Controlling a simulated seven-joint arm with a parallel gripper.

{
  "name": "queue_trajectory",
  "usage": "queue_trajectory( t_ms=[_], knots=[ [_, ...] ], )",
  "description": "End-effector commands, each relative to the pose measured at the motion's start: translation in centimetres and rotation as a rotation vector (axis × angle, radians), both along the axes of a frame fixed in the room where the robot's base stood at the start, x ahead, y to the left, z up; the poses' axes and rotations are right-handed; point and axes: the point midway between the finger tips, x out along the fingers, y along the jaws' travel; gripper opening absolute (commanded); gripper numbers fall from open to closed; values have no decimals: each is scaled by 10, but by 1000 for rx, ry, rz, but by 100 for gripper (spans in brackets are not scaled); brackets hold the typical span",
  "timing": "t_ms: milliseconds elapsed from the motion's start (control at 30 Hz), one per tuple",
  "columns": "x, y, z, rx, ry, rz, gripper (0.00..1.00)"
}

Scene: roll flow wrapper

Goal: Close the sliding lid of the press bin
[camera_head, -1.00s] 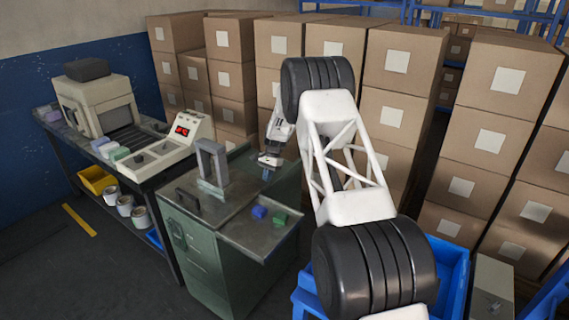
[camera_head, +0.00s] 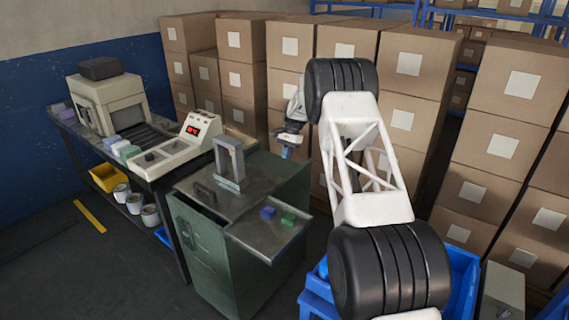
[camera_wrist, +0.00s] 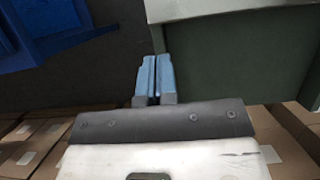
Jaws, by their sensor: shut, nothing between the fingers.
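The press bin is a green metal cabinet (camera_head: 215,262) at the middle. A grey upright press frame (camera_head: 228,163) stands on its top. My gripper (camera_head: 287,153) is above and behind the bin's back right part, touching nothing that I can see. Its two blue fingers are shut and empty in the wrist view (camera_wrist: 155,78). There the bin's grey-green edge (camera_wrist: 240,90) is just right of the fingers.
A tray-like plate (camera_head: 262,239) juts from the bin's right front and bears a blue block (camera_head: 267,212) and a green block (camera_head: 289,218). A bench machine (camera_head: 108,100) stands left. Stacked cartons (camera_head: 400,130) close off the back. A blue crate (camera_head: 462,275) is at right.

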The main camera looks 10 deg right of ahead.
Motion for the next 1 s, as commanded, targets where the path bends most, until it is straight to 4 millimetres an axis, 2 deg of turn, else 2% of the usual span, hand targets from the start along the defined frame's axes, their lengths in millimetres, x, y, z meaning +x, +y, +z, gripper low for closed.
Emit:
queue_trajectory(
  t_ms=[167,667,867,1000],
  knots=[
    [2,-2,9,-1,-1,0,0],
    [3,-2,12,10,-9,17,0],
    [3,4,20,63,-51,115,0],
    [3,12,30,130,-111,243,0]
  ],
)
